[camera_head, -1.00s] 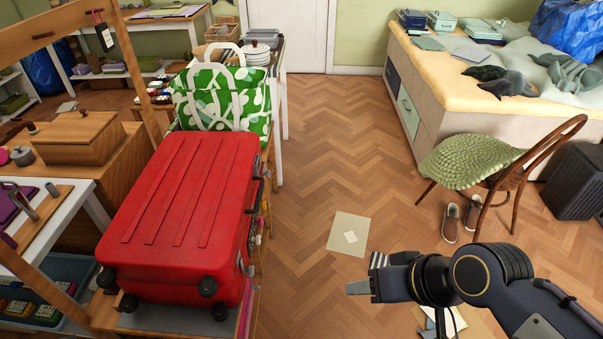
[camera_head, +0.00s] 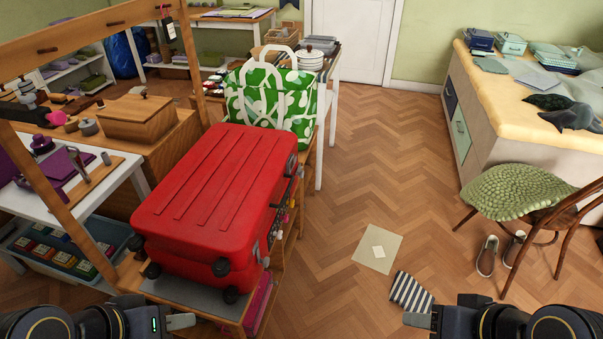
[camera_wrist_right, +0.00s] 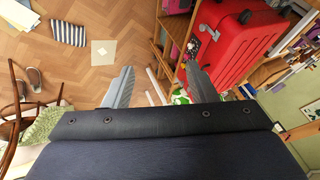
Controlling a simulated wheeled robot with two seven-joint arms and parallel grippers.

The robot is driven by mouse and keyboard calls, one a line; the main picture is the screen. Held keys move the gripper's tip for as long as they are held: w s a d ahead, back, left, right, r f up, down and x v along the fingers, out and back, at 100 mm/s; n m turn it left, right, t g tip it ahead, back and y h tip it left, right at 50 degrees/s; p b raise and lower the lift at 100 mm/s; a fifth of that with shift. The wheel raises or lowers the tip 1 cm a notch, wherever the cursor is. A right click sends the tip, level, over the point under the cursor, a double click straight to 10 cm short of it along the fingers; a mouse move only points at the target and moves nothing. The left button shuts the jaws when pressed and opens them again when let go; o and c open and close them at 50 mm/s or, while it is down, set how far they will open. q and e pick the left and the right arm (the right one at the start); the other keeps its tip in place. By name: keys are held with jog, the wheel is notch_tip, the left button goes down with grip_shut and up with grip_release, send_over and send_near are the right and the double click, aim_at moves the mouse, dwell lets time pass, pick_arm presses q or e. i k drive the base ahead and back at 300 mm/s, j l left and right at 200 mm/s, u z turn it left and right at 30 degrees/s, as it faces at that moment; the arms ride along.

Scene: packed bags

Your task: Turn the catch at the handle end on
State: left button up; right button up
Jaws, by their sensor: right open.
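A closed red suitcase (camera_head: 215,195) lies flat on a wooden stand, its ribbed lid up and dark wheels toward me. Its right side carries dark fittings and a handle, small and partly in shadow; I cannot tell how the catch is set. The suitcase also shows at the upper right of the right wrist view (camera_wrist_right: 245,40). My left gripper (camera_head: 182,321) is at the bottom edge, in front of and below the suitcase; its jaw gap does not show. My right gripper (camera_head: 417,320) is low, right of the suitcase and apart from it. Its fingers (camera_wrist_right: 160,88) are open and empty.
A green-and-white patterned bag (camera_head: 270,100) stands behind the suitcase. A wooden post (camera_head: 65,205) rises at its left. A chair (camera_head: 520,195) and shoes stand at the right. A striped cloth (camera_head: 410,292) lies on the floor. The floor right of the stand is mostly clear.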

aim_at(300, 175)
jog(key=i+l, duration=0.15)
jog(key=i, duration=0.2)
jog(key=i+l, duration=0.15)
jog(key=i, duration=0.2)
jog(key=i+l+u, duration=0.1)
jog(key=u, duration=0.3)
jog(key=i+l+u, duration=0.1)
jog(key=u, duration=0.35)
jog(key=i+l+u, duration=0.15)
jog(key=u, duration=0.6)
